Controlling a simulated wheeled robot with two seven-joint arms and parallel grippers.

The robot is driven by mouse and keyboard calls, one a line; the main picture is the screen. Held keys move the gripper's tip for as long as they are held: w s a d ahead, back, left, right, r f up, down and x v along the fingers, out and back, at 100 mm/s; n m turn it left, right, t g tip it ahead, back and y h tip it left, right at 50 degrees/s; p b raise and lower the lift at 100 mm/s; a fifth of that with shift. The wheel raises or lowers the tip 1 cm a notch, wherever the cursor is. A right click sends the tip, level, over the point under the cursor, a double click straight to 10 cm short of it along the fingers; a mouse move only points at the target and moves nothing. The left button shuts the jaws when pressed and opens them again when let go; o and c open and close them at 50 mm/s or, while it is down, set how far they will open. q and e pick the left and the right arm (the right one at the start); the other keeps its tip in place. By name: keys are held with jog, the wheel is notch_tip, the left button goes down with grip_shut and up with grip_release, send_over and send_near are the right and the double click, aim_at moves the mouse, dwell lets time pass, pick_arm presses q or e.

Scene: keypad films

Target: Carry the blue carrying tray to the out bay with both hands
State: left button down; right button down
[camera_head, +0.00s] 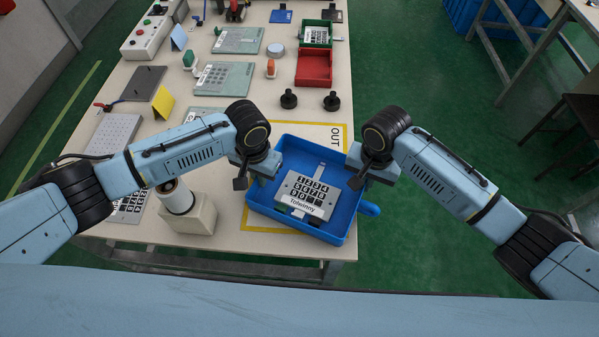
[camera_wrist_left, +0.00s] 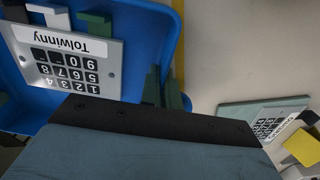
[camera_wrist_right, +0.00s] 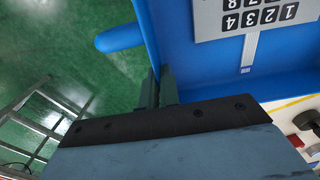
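The blue carrying tray (camera_head: 344,228) is at the near right end of the table, close to its edge. A grey keypad labelled "Tolwinny" (camera_head: 306,196) lies in it; it also shows in the left wrist view (camera_wrist_left: 100,48). My left gripper (camera_head: 262,175) is at the tray's left wall, its fingers (camera_wrist_left: 163,88) closed on either side of it. My right gripper (camera_head: 360,178) is at the right wall, its fingers (camera_wrist_right: 157,88) closed on either side of it. A blue handle (camera_head: 370,208) sticks out at the right. Whether the tray touches the table is unclear.
A yellow outline marked OUT (camera_head: 336,135) lies behind the tray, partly covered by it. A white cylinder on a beige block (camera_head: 187,211) stands left of the tray. Black knobs (camera_head: 331,101) and a red bin (camera_head: 314,68) stand farther back. Green floor is open at right.

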pick_arm(q)
jog(key=c, duration=1.6)
grip_release()
jog(key=shift+c, duration=0.2)
pick_arm(e)
jog(key=c, duration=1.6)
grip_release()
jog(key=shift+c, duration=0.2)
jog(key=shift+r, duration=0.2)
pick_arm(q)
notch_tip(320, 180, up, 12)
pick_arm(e)
notch_tip(320, 180, up, 12)
jog(key=shift+f, duration=0.2)
